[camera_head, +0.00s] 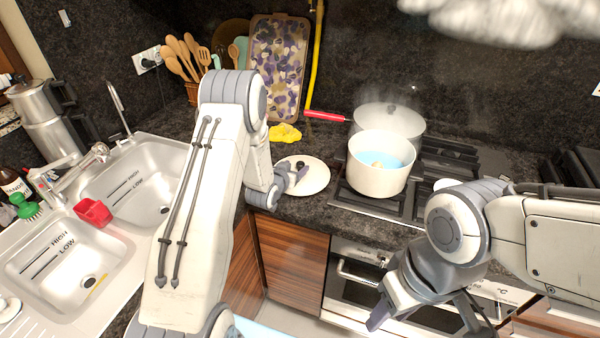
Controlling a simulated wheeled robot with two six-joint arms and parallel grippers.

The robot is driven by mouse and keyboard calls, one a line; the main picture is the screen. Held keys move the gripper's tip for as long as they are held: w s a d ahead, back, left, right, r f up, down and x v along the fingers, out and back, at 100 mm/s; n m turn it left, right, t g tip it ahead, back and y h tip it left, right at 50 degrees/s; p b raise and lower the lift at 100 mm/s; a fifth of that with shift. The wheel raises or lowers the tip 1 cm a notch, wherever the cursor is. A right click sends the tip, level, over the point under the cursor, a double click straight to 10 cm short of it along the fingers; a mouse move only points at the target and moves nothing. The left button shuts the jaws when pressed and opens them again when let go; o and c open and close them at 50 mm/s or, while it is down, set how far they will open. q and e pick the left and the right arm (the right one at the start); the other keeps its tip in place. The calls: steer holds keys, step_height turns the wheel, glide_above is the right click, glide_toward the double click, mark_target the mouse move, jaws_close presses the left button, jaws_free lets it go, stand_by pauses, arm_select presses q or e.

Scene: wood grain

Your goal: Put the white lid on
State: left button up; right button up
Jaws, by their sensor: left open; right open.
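The white lid (316,177) lies flat on the dark counter, left of the stove, with a dark knob (300,166) on top. My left gripper (296,176) is open at the lid's knob; whether it touches the knob I cannot tell. My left arm hides part of the counter beside the lid. A white pot (380,178) with blue liquid and a small yellowish item inside stands uncovered on the front of the stove. My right gripper (422,318) is open and empty, low in front of the oven, away from the pot.
A double sink (140,190) is at the left.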

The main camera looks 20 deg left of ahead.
mark_target(299, 165)
arm_select(q)
steer(key=p+x, duration=0.1)
steer(key=x, duration=0.2)
steer(key=shift+w+d+f+p, duration=0.15)
steer(key=shift+d+p, duration=0.05)
steer(key=shift+p, duration=0.1)
steer(key=shift+w+f, duration=0.3)
steer(key=shift+w, duration=0.25)
jaws_close()
